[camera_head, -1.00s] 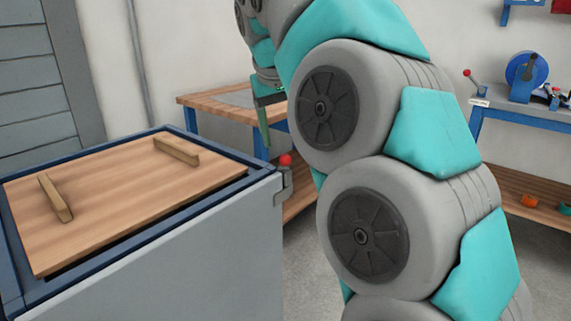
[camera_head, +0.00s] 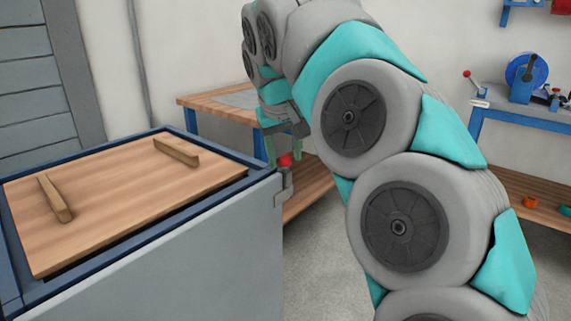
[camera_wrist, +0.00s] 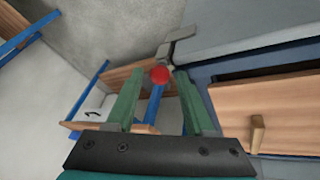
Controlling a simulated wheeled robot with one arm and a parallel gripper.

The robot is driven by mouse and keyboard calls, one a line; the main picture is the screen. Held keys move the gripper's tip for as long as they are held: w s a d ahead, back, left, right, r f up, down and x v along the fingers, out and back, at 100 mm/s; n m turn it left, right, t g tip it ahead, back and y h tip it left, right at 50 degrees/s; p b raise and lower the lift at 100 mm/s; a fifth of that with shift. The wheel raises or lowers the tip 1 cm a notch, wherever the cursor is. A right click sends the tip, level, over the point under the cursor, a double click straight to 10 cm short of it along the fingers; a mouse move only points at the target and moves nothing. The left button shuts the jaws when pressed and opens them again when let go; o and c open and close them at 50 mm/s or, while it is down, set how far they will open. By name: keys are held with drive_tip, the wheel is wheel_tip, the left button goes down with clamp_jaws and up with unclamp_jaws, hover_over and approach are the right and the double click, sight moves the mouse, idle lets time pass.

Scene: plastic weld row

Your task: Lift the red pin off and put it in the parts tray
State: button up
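The red pin (camera_head: 285,160) shows as a red round head at the grey bracket (camera_head: 284,186) on the right corner of the cabinet. In the wrist view the red pin (camera_wrist: 160,75) lies between the tips of the two green fingers, nearer the right one, with the grey bracket (camera_wrist: 172,45) just beyond it. My gripper (camera_head: 283,156) is at the pin, its fingers spread apart. In the wrist view my gripper (camera_wrist: 155,75) is open, with a visible gap on the left of the pin. The pin's lower part is hidden. I cannot make out the parts tray.
The cabinet has a wooden lid (camera_head: 120,195) with two wooden handles inside a blue rim. A wooden-topped bench (camera_head: 215,103) stands behind my gripper. A blue bench with a reel (camera_head: 525,75) is at the right. Grey floor lies between.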

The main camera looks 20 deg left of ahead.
sight(286, 159)
clamp_jaws()
drive_tip(key=shift+r, duration=0.1)
idle(0.4)
wheel_tip(286, 159, up, 8)
drive_tip(key=p, duration=0.6)
drive_tip(key=shift+w, duration=0.1)
drive_tip(key=shift+r, duration=0.95)
